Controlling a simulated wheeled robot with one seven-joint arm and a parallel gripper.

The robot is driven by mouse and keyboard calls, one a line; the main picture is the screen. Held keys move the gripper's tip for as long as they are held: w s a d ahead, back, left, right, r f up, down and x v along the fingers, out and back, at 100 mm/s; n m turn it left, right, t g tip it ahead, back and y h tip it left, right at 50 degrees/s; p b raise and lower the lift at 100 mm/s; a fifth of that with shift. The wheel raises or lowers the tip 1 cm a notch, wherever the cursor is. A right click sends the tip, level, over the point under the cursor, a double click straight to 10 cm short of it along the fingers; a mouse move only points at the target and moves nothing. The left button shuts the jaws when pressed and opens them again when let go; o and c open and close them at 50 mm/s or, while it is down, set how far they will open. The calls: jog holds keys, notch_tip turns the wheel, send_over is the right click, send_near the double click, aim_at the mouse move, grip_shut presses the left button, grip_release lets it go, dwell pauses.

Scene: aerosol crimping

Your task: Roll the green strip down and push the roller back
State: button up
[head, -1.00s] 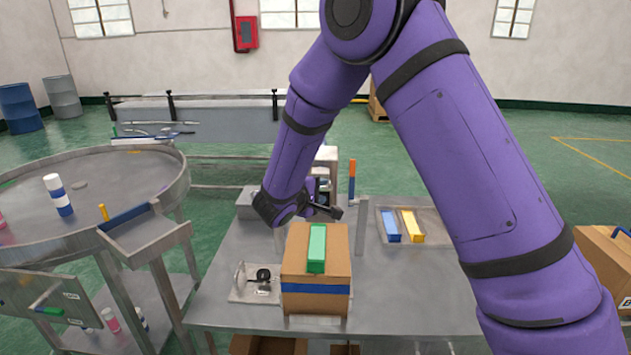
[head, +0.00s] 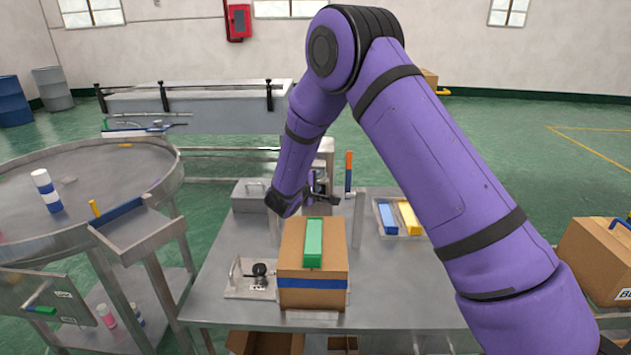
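The green strip (head: 313,243) lies flat along the top of a cardboard box (head: 312,296) that has a blue band around it. The box stands on the grey table. A small plate with a black knob (head: 259,269), which may be the roller, lies on the table left of the box. My gripper (head: 322,197) is behind the box, above the table's rear part. It is small and partly hidden by my wrist, so I cannot tell if its fingers are open or hold anything.
A tray with a blue block (head: 387,218) and a yellow block (head: 409,217) is right of the box. A grey metal case (head: 250,195) and an upright orange-topped post (head: 348,172) stand behind. The round table (head: 90,190) is at left. The table's right front is clear.

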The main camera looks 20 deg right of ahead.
jog(key=shift+w+d+f, duration=0.15)
jog(key=shift+w+d, duration=0.2)
jog(key=shift+w, duration=0.05)
grip_shut()
jog(key=s+a, duration=0.4)
jog(key=s, duration=0.8)
jog(key=s+a, duration=0.4)
jog(key=s, duration=0.8)
jog(key=shift+s+f, duration=0.15)
jog(key=shift+s, duration=0.15)
grip_release()
jog(key=shift+w, duration=0.1)
